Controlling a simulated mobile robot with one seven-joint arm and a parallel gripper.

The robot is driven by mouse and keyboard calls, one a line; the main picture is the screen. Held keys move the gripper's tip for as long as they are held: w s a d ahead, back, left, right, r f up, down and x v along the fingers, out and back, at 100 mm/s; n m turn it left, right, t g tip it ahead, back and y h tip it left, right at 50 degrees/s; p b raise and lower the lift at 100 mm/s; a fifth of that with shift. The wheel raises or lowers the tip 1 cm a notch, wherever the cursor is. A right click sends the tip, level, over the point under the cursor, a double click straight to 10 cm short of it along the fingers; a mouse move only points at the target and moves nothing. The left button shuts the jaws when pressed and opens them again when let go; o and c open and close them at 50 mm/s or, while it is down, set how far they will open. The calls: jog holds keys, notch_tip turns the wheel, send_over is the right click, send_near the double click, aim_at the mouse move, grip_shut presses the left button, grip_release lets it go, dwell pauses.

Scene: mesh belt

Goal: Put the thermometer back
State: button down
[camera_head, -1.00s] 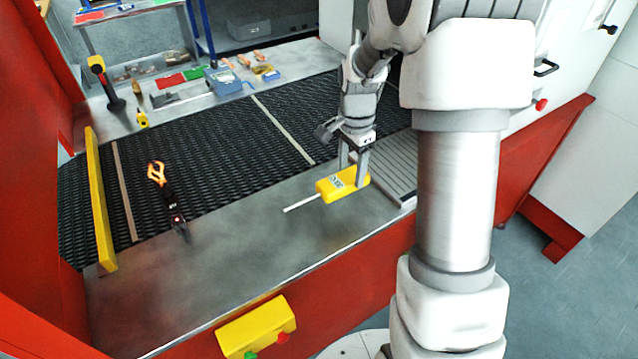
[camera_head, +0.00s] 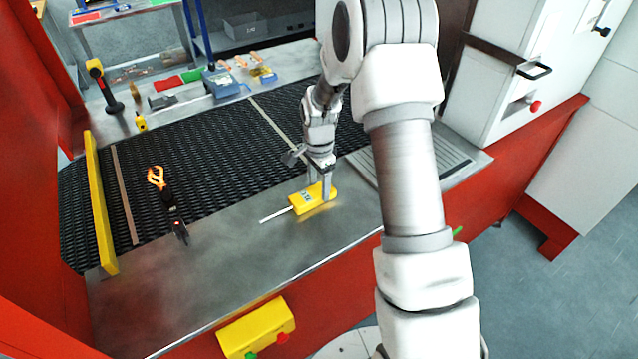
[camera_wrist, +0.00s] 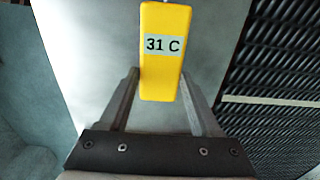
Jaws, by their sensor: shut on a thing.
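The thermometer (camera_head: 309,200) is a yellow body with a pale probe pointing left, over the bare metal strip in front of the belt. Its display reads 31 C in the wrist view (camera_wrist: 164,75). My gripper (camera_head: 320,192) points down and is shut on the thermometer, with one finger on each side of its body. The fingers also show in the wrist view (camera_wrist: 160,95). I cannot tell whether the thermometer touches the metal or hangs just above it.
The black mesh belt (camera_head: 205,150) lies behind. A blue box (camera_head: 222,82) and small items stand on the far ledge. A grooved tray (camera_head: 440,160) is at right.

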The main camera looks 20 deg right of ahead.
jog(key=shift+c, duration=0.5)
grip_release()
jog(key=s+r+n+t, duration=0.1)
jog(key=s+r+n, duration=0.15)
jog(key=r, duration=0.75)
jog(key=s+r+n, duration=0.1)
jog(key=s+r, duration=0.2)
jog(key=r, duration=0.7)
jog(key=s+a+r+n+t, duration=0.1)
jog(key=s+r+n, duration=0.3)
jog(key=s, duration=0.7)
jog(key=s+r+n+t, duration=0.3)
jog(key=s+n, duration=0.4)
jog(key=s, duration=0.4)
jog(key=shift+a+r+t+b, duration=0.3)
jog(key=shift+a+r+b, duration=0.05)
jog(key=shift+r, duration=0.05)
